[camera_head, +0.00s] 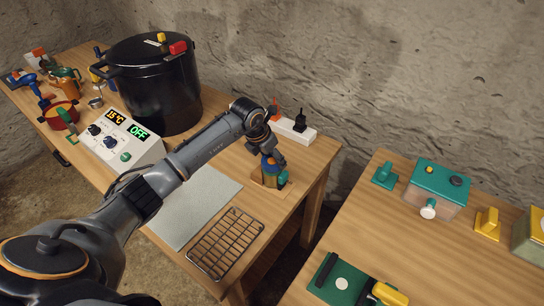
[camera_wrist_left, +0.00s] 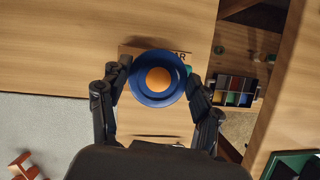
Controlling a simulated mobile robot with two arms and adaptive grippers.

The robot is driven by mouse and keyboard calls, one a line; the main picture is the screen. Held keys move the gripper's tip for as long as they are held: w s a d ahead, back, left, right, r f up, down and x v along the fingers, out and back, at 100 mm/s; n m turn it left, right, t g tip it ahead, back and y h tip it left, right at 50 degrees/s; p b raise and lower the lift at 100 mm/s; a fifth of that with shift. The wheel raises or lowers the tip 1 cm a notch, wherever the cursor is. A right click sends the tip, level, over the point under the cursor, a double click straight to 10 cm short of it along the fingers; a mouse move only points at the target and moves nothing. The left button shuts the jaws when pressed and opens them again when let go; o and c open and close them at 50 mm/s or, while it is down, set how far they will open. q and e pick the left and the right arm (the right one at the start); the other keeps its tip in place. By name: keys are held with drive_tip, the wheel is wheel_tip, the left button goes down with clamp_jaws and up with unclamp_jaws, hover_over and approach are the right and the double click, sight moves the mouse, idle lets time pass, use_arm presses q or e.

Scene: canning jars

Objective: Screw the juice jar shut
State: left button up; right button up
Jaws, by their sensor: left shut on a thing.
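My left gripper (camera_head: 268,152) points down over the right end of the long wooden table and is shut on a blue lid (camera_head: 271,165). In the left wrist view the round blue lid (camera_wrist_left: 158,97) has an orange centre, and one finger lies at each side of it. The jar under the lid is mostly hidden, so I cannot tell its contents or how the lid sits. A wooden jar holder (camera_head: 262,180) surrounds its base; part of its lettering shows in the wrist view. My right gripper is not in view.
A green-handled part (camera_head: 283,178) is beside the holder. A grey mat (camera_head: 198,208) and a wire rack (camera_head: 226,242) lie nearby. A power strip (camera_head: 293,131) is behind. A black pot (camera_head: 155,85) and a control box (camera_head: 120,138) stand left. A gap separates the second table (camera_head: 450,262).

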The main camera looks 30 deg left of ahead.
use_arm(q)
drive_tip(key=c, duration=0.3)
drive_tip(key=shift+a+f+m+b, duration=0.1)
drive_tip(key=shift+f+m+b, duration=0.1)
drive_tip(key=shift+m+b, duration=0.6)
drive_tip(key=shift+c, duration=0.2)
drive_tip(key=shift+m+h+b, duration=0.4)
drive_tip(key=shift+r+m+g, duration=0.1)
drive_tip(key=shift+m+g, duration=0.2)
drive_tip(key=o, duration=1.4)
